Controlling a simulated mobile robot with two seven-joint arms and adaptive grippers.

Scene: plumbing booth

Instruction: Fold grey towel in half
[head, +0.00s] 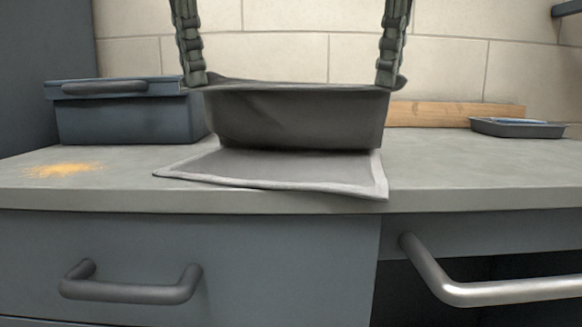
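The grey towel (290,177) lies flat on the counter near its front edge, with a pale border. Its near right corner reaches the counter edge. A dark grey tub (300,118) is over the towel's back part and hides it. I cannot tell whether the tub touches the towel or is just above it. My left gripper (195,78) is at the tub's left rim and my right gripper (387,78) is at its right rim. Both point down and appear shut on the rim; the far fingers are hidden.
A blue-grey lidded box (130,118) stands left of the tub. Yellow powder (62,170) lies at the counter's left. A wooden board (450,114) and a small dark tray (518,128) are at the back right. The counter's right front (480,170) is clear.

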